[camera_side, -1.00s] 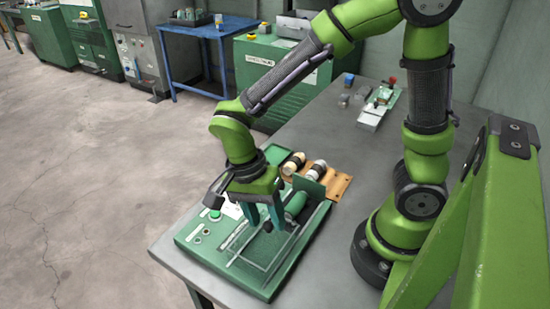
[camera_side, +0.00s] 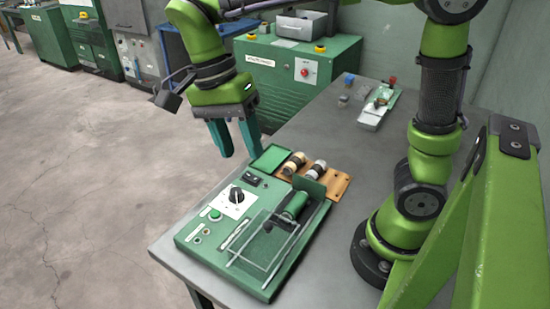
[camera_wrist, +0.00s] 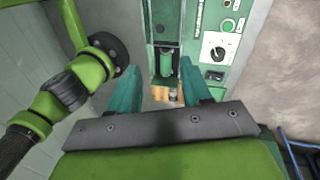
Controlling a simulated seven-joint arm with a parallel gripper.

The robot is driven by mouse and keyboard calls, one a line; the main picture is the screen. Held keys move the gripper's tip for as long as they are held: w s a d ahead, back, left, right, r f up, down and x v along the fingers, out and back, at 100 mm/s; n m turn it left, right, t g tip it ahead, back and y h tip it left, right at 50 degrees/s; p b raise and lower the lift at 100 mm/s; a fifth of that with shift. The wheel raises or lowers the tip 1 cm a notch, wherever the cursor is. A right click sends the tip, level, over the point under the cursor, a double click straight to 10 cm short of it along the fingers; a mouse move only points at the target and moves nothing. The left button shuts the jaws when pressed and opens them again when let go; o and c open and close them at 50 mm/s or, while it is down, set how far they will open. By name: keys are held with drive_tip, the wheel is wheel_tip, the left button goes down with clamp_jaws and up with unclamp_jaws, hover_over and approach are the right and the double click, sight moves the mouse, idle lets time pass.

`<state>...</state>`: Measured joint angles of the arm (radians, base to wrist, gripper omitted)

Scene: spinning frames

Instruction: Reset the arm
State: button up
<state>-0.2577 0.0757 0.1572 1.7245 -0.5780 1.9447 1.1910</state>
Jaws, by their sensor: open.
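My gripper (camera_side: 236,150) is open and empty in the side view. It hangs in the air above and behind the green machine panel (camera_side: 192,240), clear of everything. In the wrist view my gripper's two teal fingers (camera_wrist: 160,92) stand wide apart with nothing between them. The panel carries a black dial on a white plate (camera_side: 236,197), a green button (camera_side: 215,214) and a clear guard frame (camera_side: 262,250). A green cylinder (camera_side: 295,205) lies in the panel's holder.
A wooden rack (camera_side: 335,183) with two pale, dark-banded spools (camera_side: 293,163) sits beside the panel. A small fixture (camera_side: 378,105) stands farther back on the grey table (camera_side: 330,110). A green cabinet (camera_side: 270,72) and a blue table (camera_side: 180,50) stand behind. The middle of the table is clear.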

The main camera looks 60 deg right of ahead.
idle(0.3)
drive_tip(key=s+d+f+n+t+y, duration=0.1)
drive_tip(key=s+d+n+t, duration=0.3)
drive_tip(key=d+n+t, duration=0.6)
drive_tip(key=shift+s+n+y, duration=0.15)
drive_tip(key=shift+n+y, duration=0.55)
drive_tip(key=shift+n, duration=0.4)
